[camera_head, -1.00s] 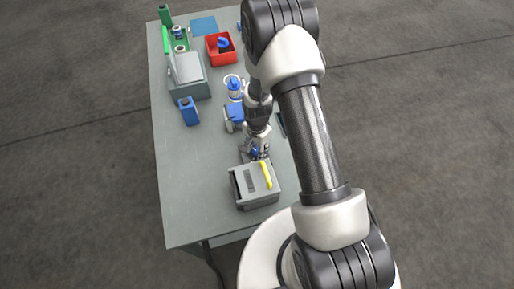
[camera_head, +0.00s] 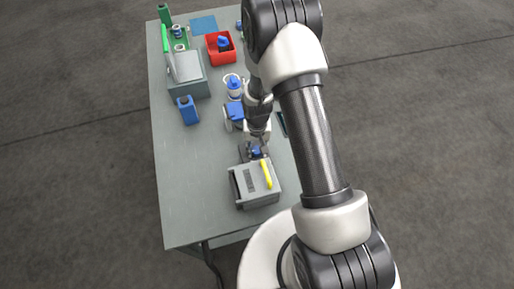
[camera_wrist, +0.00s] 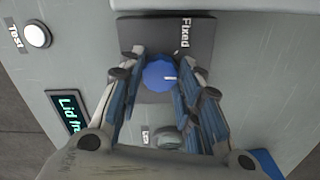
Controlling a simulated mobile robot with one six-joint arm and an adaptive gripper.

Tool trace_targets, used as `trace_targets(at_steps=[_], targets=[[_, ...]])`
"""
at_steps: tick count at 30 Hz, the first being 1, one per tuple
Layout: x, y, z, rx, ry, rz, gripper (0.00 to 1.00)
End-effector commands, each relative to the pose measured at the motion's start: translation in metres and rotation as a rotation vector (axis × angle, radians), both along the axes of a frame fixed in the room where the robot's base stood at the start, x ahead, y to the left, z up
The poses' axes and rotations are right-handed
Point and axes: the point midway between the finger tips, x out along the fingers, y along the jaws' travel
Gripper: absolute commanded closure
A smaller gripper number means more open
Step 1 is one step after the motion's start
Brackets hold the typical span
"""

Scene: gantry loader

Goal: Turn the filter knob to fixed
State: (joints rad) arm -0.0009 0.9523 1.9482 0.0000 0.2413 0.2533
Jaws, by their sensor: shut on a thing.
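The filter knob (camera_wrist: 158,75) is a blue round dial on a dark plate (camera_wrist: 205,40) in the wrist view. Its white pointer mark points to the right of that picture. The word "Fixed" (camera_wrist: 186,32) is printed sideways above and right of the knob. A small label (camera_wrist: 146,135) lies below, partly hidden and too small to read surely. My gripper (camera_wrist: 157,68) is shut on the knob, one finger on each side.
In the wrist view a white Test button (camera_wrist: 37,36) and a lit display (camera_wrist: 68,117) are left of the plate. The table's front left is clear.

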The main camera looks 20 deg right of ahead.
Motion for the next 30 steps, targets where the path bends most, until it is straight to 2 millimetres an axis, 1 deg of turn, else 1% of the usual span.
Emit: trace_targets(at_steps=[18, 24, 30], targets=[[0.0005, 0.0, -0.0004, 0.0, -0.001, 0.569, 0.92], [0.0004, 0.0, -0.0002, 0.0, -0.001, 0.709, 0.92], [0.0003, 0.0, -0.0001, 0.0, -0.001, 0.801, 0.92]])
